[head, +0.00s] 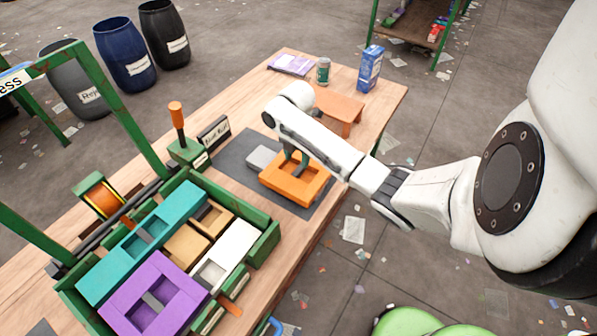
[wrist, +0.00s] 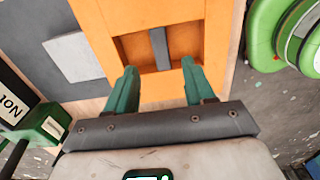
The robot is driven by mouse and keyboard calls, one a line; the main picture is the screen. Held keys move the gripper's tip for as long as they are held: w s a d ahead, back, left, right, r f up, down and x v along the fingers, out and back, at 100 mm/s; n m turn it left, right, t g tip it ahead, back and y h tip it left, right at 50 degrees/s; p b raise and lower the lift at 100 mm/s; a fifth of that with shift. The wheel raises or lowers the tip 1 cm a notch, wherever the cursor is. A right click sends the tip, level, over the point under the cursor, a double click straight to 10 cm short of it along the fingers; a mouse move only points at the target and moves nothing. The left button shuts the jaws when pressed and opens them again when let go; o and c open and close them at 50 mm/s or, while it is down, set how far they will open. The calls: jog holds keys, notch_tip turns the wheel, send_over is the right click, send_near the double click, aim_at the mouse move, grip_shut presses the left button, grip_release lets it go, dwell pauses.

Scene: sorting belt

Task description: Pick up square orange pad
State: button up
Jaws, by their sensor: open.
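The square orange pad (head: 293,186) lies on a dark grey mat (head: 243,172) on the wooden table. It has a square recess in the middle with a grey bar (wrist: 159,48) across it, and it fills the top middle of the wrist view (wrist: 90,19). My gripper (wrist: 156,75) is open, its two green fingers apart at the near edge of the recess, on either side of the bar's line. In the head view my gripper sits over the pad, and my arm hides part of it. I cannot tell whether the fingers touch the pad.
A green tray (head: 265,243) with teal, purple, tan and white pieces stands nearer.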

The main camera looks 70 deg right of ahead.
aim_at(298, 169)
jog(key=shift+s+d+f+p, duration=0.1)
jog(key=shift+f+p, duration=0.1)
jog(key=shift+f, duration=1.3)
jog(key=shift+s+d+f+p, duration=0.1)
jog(key=shift+f+p, duration=0.1)
jog(key=shift+f, duration=1.25)
jog(key=shift+c, duration=0.2)
grip_shut()
